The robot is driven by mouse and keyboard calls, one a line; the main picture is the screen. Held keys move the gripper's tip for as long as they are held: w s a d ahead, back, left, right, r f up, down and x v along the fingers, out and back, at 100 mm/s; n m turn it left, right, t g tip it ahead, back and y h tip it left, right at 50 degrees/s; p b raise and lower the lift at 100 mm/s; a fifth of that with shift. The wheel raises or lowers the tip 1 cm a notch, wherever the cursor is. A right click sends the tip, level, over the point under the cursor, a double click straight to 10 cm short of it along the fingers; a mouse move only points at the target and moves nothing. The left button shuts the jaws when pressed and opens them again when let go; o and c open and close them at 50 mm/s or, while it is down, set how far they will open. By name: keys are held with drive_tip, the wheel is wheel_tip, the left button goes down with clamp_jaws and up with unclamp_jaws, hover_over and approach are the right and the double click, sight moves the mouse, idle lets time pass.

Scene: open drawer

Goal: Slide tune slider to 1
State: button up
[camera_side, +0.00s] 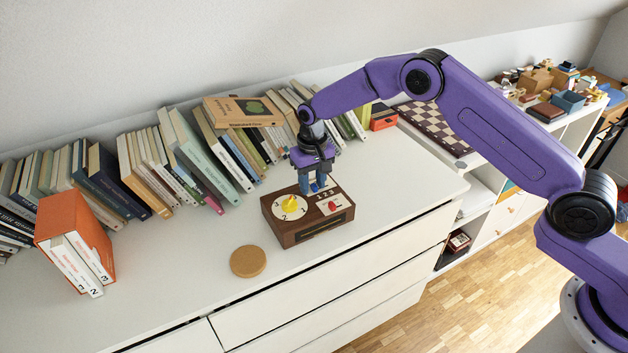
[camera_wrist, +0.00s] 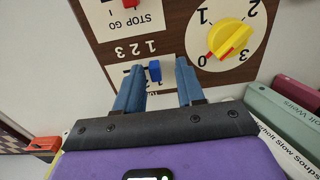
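The wooden box (camera_side: 308,213) with the controls stands on the white cabinet top. In the wrist view, the blue tune slider (camera_wrist: 154,71) sits in its slot on the white label plate, roughly in line with the 1 end of the 1-2-3 scale (camera_wrist: 136,48), the end nearer the dial. My gripper (camera_wrist: 158,72) is low over the plate. Its two blue fingers are apart, one on each side of the slider, with visible gaps. In the side view, my gripper (camera_side: 316,186) points down at the back of the box and hides the slider.
A yellow and red dial (camera_wrist: 229,40) is close to one finger. A red switch (camera_side: 332,206) sits on the STOP GO plate. Books (camera_side: 215,150) line the wall behind. A round cork piece (camera_side: 248,261) lies to the left of the box.

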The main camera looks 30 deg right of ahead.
sight(313, 186)
wheel_tip(313, 186, up, 18)
drive_tip(key=shift+f, duration=0.25)
idle(0.4)
idle(0.4)
drive_tip(key=s+d+r+n, duration=0.1)
drive_tip(key=s+r+n, duration=0.2)
drive_tip(key=s, duration=0.8)
drive_tip(key=s+d+r+n, duration=0.15)
drive_tip(key=s+n, duration=0.25)
drive_tip(key=s, duration=0.7)
drive_tip(key=s+d+f+n, duration=0.1)
drive_tip(key=s+d+n, duration=0.1)
drive_tip(key=s+d, duration=0.4)
drive_tip(key=s+d+f+n, duration=0.1)
drive_tip(key=s+d+n, duration=0.2)
drive_tip(key=s+d, duration=0.4)
drive_tip(key=s, duration=0.8)
drive_tip(key=shift+f+n, duration=0.3)
drive_tip(key=shift+f, duration=0.1)
